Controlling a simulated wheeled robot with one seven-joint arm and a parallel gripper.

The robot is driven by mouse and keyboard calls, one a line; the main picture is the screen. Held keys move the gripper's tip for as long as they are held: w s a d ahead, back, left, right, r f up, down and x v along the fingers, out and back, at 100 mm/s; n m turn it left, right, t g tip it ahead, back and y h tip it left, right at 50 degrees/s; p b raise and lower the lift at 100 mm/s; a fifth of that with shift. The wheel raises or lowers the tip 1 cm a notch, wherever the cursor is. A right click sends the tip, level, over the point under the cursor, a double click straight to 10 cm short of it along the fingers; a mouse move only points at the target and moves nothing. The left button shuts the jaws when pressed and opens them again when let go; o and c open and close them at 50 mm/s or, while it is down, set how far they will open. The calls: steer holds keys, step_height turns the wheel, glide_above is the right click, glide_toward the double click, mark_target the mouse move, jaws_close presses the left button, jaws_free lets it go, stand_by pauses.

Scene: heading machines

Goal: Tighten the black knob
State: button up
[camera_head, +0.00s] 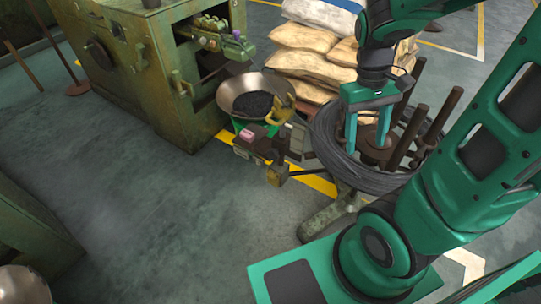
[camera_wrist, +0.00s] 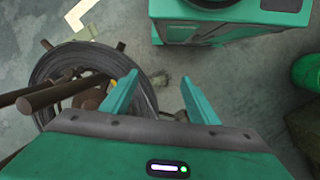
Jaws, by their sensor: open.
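I cannot make out a black knob for certain in either view. The green heading machine (camera_head: 175,75) stands at the upper left in the head view. It carries a small purple knob and several small fittings near its top right. My gripper (camera_head: 367,146) points down in front of the wire coil stand in the head view, its two green fingers apart. In the wrist view my gripper (camera_wrist: 160,82) is open, with nothing between its fingers. The heading machine is not clearly visible in the wrist view.
A black wire coil (camera_head: 330,140) lies around brown posts; it also shows in the wrist view (camera_wrist: 148,82). A metal bowl (camera_head: 228,98) holds dark pieces beside the machine. Stacked sacks (camera_head: 300,62) stand behind.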

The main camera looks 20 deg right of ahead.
steer(key=w+a+f+n+g+h, duration=0.2)
steer(key=w+a+f+n+h, duration=0.1)
steer(key=w+a+f+n, duration=0.4)
steer(key=n+t+h, duration=1.1)
steer(key=n+t, duration=0.4)
steer(key=n, duration=0.8)
glide_toward(271, 156)
steer(key=x, duration=1)
steer(key=shift+d+r, duration=0.1)
